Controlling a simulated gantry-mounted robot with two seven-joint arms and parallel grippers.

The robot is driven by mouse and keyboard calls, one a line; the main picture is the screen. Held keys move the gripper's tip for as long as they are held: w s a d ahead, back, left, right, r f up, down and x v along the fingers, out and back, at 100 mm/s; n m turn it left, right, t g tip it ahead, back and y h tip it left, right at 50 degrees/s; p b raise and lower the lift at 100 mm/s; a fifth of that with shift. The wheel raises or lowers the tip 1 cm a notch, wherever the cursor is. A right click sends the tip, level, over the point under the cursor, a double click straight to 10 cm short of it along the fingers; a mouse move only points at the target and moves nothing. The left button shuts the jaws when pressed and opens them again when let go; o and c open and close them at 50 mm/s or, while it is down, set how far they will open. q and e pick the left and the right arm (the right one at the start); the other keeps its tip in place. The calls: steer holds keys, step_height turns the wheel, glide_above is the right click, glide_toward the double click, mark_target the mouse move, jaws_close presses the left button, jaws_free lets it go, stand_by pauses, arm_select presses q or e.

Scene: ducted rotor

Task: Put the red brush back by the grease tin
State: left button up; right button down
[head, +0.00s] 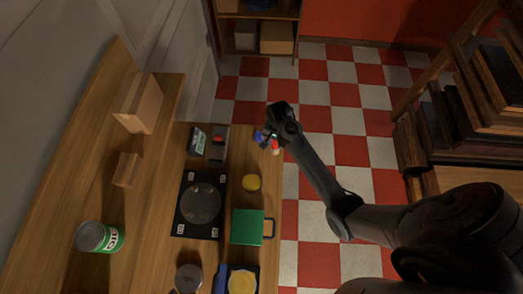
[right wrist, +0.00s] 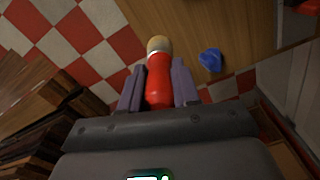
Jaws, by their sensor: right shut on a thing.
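The red brush (right wrist: 158,82) has a red body with a pale tan end. My right gripper (right wrist: 158,90) is shut on it, with a finger on each side of the red part and the tan end pointing away from the wrist. In the head view my right gripper (head: 268,139) is over the table's right edge near its far end, and only a bit of the brush (head: 276,146) shows below it. My left gripper is out of view.
A black square frame with a grey disc (head: 201,203) lies mid-table. A green box (head: 247,227), dark devices (head: 197,141) and a blue lump (right wrist: 210,60) are also on the table. A green-white can (head: 100,237) and wooden blocks (head: 127,169) stand at left. Dark wooden furniture (head: 470,110) is at right.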

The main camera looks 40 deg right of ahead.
steer(key=w+a+f, duration=0.1)
steer(key=f, duration=0.1)
steer(key=w+a+f, duration=0.1)
steer(key=a+f, duration=0.1)
steer(key=w+a+f, duration=0.1)
steer(key=f, duration=0.2)
steer(key=shift+w+a, duration=0.1)
steer(key=shift+a, duration=0.2)
steer(key=shift+f, duration=0.2)
steer(key=shift+f, duration=0.1)
steer(key=c, duration=0.8)
jaws_free()
